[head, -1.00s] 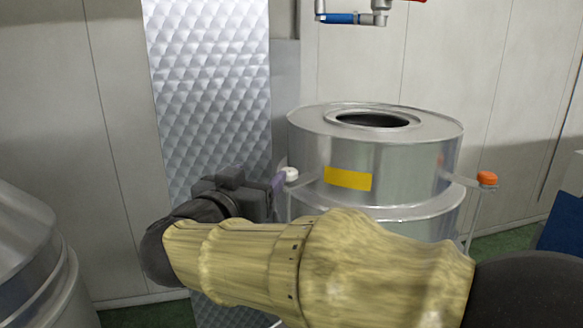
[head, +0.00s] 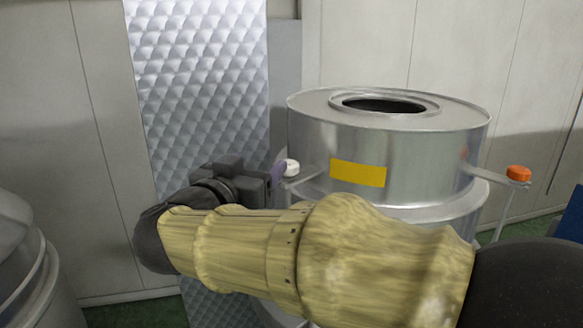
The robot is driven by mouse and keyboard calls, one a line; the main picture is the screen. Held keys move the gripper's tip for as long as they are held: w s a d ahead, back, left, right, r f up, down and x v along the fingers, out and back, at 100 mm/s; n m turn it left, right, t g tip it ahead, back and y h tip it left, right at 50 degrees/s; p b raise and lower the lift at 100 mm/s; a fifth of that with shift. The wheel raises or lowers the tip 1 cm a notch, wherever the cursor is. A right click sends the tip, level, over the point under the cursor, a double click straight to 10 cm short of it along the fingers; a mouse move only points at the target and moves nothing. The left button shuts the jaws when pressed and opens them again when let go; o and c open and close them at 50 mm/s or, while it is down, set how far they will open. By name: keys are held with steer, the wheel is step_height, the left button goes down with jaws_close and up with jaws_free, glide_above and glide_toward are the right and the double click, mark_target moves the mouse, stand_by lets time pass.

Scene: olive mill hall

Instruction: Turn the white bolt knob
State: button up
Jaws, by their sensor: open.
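The white bolt knob (head: 291,167) sits on a bracket at the left side of a round metal drum (head: 420,160). My gripper (head: 277,178) is just left of the knob, at about its height, with a purple finger showing close beside it. The gripper is open. I cannot tell whether the finger touches the knob or whether the knob lies between the fingers. My yellowish arm crosses in front of the lower drum and hides part of it.
An orange knob (head: 518,174) sits on a bracket at the drum's right side. A yellow label (head: 358,172) is on the drum's front. A quilted metal panel (head: 200,80) stands behind my gripper. Another metal vessel (head: 25,260) is at the lower left.

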mark_target(292, 162)
step_height(292, 162, down, 6)
steer(key=b, duration=0.6)
steer(key=shift+w+f, duration=0.25)
steer(key=p+x, duration=0.6)
steer(key=x, duration=1.1)
steer(key=shift+w+d+r+p, duration=0.1)
steer(key=shift+w+d+p, duration=0.1)
steer(key=shift+p, duration=0.15)
steer(key=shift+c, duration=0.3)
steer(key=c, duration=0.9)
